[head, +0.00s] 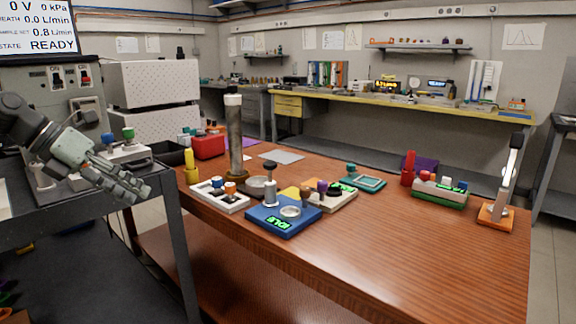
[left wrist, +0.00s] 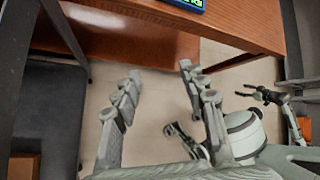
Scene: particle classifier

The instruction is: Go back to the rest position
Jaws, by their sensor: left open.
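My left gripper (head: 128,185) is at the left of the head view, above the dark side table beside the instrument rack. Its grey fingers point right and down, and nothing is between them. In the left wrist view its fingers (left wrist: 155,95) are spread apart over the bare floor, clear of the wooden table. My right gripper is outside the head view. In the left wrist view another gripper (left wrist: 262,95) shows at the right, small, and its jaw state is unclear.
The wooden table (head: 420,245) carries a blue scale (head: 283,222), a tall dark column (head: 234,140) and several small devices. The dark side table (head: 165,185) has its edge just under my left gripper. Its front right surface is bare wood.

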